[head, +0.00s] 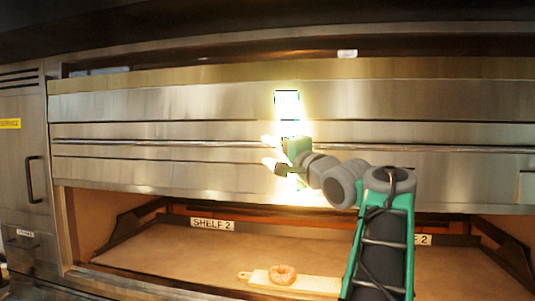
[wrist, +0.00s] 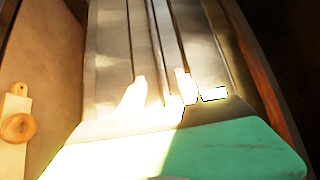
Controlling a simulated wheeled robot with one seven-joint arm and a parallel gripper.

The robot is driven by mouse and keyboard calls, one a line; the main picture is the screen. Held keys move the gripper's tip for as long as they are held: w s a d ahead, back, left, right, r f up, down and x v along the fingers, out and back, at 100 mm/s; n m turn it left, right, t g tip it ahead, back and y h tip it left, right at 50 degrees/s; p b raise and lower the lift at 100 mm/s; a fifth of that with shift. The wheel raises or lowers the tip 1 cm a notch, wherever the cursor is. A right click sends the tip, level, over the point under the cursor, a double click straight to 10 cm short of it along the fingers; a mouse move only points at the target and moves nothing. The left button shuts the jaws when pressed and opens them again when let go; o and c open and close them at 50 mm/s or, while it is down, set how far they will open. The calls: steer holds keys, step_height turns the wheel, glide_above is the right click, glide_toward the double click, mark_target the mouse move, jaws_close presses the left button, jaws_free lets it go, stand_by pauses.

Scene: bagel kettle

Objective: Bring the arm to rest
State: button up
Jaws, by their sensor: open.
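My gripper (head: 268,152) is raised in front of the steel oven front, above the shelf opening, with its fingers apart and nothing visible between them. My green and grey arm reaches up to it from the lower right. In the wrist view my green gripper body fills the bottom, and strong glare washes out the finger area. A bagel (head: 283,274) lies on a wooden board (head: 320,285) on the shelf below, well apart from my gripper. In the wrist view the bagel (wrist: 18,128) and board (wrist: 15,104) show at the left edge.
The steel oven front (head: 150,103) with a long horizontal bar spans the view close to my gripper. The shelf (head: 170,250) below carries "SHELF 2" labels (head: 212,224). A cabinet door with a dark handle (head: 34,180) stands at left. The shelf left of the board is clear.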

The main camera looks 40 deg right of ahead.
steer(key=w+a+f+n+g+y, duration=0.15)
steer(key=a+f+n+g, duration=0.25)
steer(key=a+f, duration=0.8)
steer(key=w+a+f+n+g+y, duration=0.15)
steer(key=a+f+n+g, duration=0.3)
steer(key=a+f, duration=0.75)
steer(key=s+a+f+n+g, duration=0.2)
steer(key=s+f, duration=0.3)
steer(key=f, duration=0.3)
steer(key=s+a+f+n+g, duration=0.2)
steer(key=s+f, duration=0.4)
steer(key=f, duration=0.3)
steer(key=s+a+f+n+g+b, duration=0.1)
steer(key=s+a+f+n, duration=0.3)
steer(key=f, duration=0.4)
steer(key=shift+s+f+n+g+h, duration=0.3)
steer(key=shift+s+n+g, duration=0.35)
steer(key=shift+s, duration=0.2)
